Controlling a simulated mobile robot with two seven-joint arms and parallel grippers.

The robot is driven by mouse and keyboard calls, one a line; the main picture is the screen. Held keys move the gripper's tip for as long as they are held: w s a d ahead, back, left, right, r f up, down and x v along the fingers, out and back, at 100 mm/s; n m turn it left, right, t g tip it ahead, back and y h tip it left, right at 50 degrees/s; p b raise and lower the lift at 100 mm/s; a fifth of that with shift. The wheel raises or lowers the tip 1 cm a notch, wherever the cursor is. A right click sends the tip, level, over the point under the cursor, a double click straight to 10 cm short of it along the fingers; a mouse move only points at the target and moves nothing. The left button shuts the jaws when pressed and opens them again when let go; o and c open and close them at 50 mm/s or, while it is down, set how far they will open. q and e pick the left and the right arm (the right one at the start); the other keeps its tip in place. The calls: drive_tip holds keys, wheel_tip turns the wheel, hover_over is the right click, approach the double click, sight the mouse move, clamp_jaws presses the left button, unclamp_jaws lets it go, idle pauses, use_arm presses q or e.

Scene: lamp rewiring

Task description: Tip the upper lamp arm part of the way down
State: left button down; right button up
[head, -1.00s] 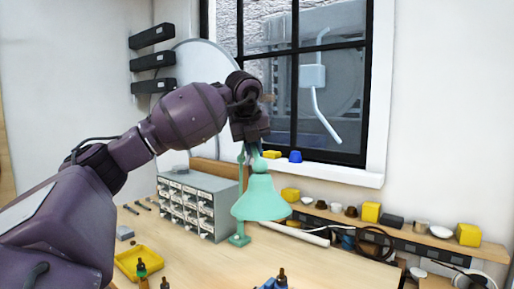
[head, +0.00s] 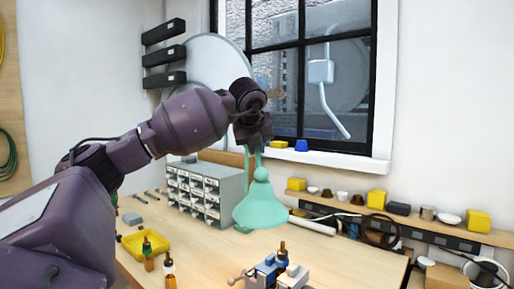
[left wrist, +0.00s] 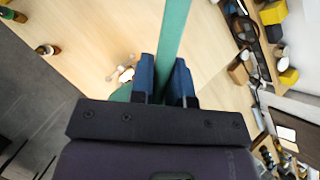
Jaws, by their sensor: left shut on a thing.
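The mint-green desk lamp stands at the back of the workbench, and its cone-shaped shade (head: 260,206) hangs below my left gripper (head: 253,143). In the left wrist view the flat green upper lamp arm (left wrist: 173,35) runs between the blue fingertips of my left gripper (left wrist: 163,80). The gripper is shut on this arm. More green shows beside the left finger, but I cannot tell which lamp part it is. In the head view the shade hides most of the lamp base, and my gripper hides the top of the lamp. My right gripper is in neither view.
A grey drawer cabinet (head: 203,190) stands left of the lamp. A yellow tray (head: 146,246), small bottles and a small blue-and-grey device (head: 270,272) are in front. A shelf (head: 400,226) with small pots and yellow boxes runs along the right wall. The bench right of the lamp is mostly clear.

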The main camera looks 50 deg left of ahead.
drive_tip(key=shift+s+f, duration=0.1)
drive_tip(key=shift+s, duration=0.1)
use_arm(q)
drive_tip(key=c, duration=1.1)
unclamp_jaws()
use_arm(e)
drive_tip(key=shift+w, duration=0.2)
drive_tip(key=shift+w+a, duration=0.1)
use_arm(q)
drive_tip(key=shift+s+d+r, duration=0.15)
drive_tip(key=v, duration=1)
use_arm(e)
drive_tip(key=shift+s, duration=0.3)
use_arm(q)
drive_tip(key=shift+s+r, duration=0.1)
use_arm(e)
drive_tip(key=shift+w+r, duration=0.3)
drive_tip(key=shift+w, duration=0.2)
